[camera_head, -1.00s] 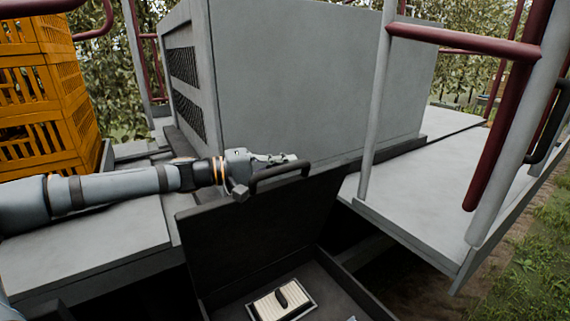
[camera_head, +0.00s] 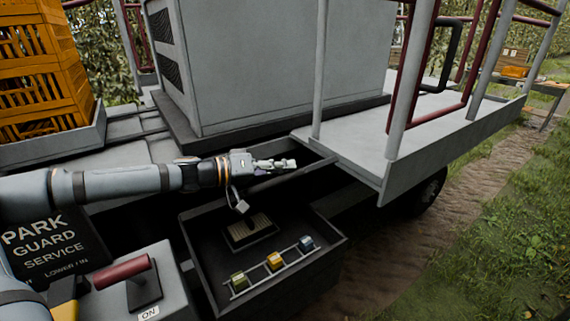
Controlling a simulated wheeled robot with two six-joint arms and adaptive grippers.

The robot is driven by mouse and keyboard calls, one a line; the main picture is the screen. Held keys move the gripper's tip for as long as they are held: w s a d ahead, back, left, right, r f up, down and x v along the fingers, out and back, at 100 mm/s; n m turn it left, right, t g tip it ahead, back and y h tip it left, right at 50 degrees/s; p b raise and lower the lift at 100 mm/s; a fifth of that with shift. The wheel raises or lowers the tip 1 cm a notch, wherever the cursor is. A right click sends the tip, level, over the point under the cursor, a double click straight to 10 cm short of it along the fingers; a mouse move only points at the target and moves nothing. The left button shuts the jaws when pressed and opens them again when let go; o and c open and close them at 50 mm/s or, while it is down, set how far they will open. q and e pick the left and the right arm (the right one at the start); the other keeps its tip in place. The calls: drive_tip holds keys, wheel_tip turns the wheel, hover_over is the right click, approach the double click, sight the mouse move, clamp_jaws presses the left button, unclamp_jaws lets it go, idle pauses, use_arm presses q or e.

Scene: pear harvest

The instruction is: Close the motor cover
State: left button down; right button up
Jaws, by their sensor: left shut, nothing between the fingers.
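The motor compartment is an open dark box (camera_head: 212,287) at bottom centre. The compartment is uncovered. The dark cover is hard to make out against the dark parts behind my left gripper, and I cannot tell its angle. My left gripper (camera_head: 288,164) is shut and empty, reaching in from the left above the compartment's back side. I cannot tell whether it touches the dark bar beside it. My right gripper is not in view.
A grey housing (camera_head: 265,65) stands behind, and orange crates (camera_head: 40,75) are at the left. A railed platform (camera_head: 360,150) is at the right. At bottom left are a "PARK GUARD SERVICE" sign (camera_head: 45,245) and a red lever (camera_head: 122,272) marked ON. Grass lies at the right.

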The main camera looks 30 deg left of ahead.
use_arm(q)
drive_tip(key=s+d+f+m+b, duration=0.2)
drive_tip(key=d+f+b, duration=0.2)
drive_tip(key=f, duration=0.3)
drive_tip(key=shift+s+f+y, duration=0.2)
drive_tip(key=shift+s+y, duration=0.05)
drive_tip(key=shift+y, duration=0.05)
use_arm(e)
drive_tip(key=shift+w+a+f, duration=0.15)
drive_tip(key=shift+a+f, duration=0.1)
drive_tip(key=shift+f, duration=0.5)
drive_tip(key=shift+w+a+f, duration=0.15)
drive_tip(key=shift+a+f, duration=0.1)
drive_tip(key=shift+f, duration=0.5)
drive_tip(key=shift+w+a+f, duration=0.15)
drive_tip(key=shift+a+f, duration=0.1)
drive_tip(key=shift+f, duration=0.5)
use_arm(q)
drive_tip(key=shift+d, duration=0.15)
